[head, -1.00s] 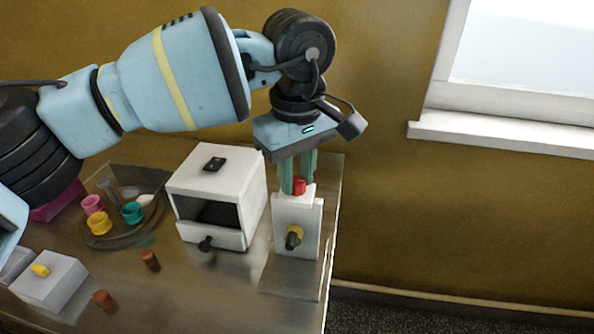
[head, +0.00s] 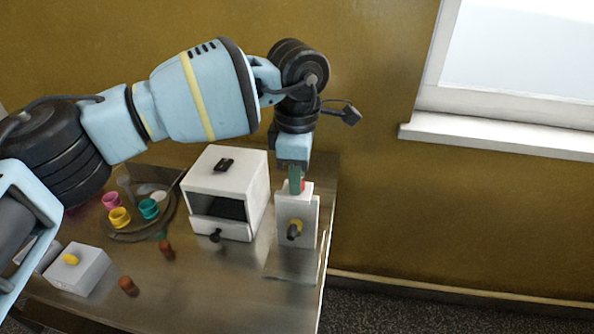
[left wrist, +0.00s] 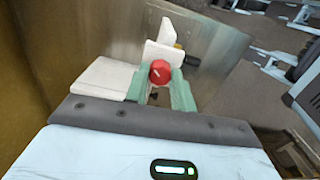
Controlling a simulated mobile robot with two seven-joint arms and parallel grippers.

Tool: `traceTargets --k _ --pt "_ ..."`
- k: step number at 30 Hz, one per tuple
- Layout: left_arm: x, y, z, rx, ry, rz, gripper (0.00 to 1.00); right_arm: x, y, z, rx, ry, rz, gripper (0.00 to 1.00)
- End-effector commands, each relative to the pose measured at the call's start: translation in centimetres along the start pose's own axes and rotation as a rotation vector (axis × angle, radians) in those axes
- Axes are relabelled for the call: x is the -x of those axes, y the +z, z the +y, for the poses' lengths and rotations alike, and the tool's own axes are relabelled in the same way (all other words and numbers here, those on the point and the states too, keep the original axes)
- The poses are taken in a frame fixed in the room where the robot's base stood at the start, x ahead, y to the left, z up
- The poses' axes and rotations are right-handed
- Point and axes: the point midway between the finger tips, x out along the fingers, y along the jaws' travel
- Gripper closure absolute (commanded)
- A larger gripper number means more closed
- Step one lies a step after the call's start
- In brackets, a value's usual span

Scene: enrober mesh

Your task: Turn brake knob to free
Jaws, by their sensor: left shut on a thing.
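The red knob (left wrist: 160,71) sits on top of the white block stand (head: 311,220) at the right end of the table. A pale mark shows on the knob's top in the left wrist view. My left gripper (head: 297,186) points straight down over the stand, and its green fingers are shut on the red knob. In the left wrist view the fingers (left wrist: 162,88) lie on both sides of the knob. In the head view a finger hides most of the knob. My right gripper is not in view.
A yellow and black knob (head: 294,230) sticks out of the stand's front. A white box with an open front (head: 229,172) stands close to its left. A round tray (head: 150,236) holds several coloured cups. Brown plugs (head: 166,249) and a yellow-knobbed block (head: 88,272) stand farther left.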

Motion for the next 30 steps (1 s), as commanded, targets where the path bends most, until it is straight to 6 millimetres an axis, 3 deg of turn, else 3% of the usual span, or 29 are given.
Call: traceTargets --k 3,12,30 --pt "0.5 0.1 -0.1 0.11 0.005 0.0 0.98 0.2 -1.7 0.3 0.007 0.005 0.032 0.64" --pt "0.4 0.1 -0.1 0.388 0.005 -0.001 0.98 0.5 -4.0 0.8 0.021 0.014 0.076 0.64" --pt "0.0 0.0 0.0 0.717 0.0 0.0 0.98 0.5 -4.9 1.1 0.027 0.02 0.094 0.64"
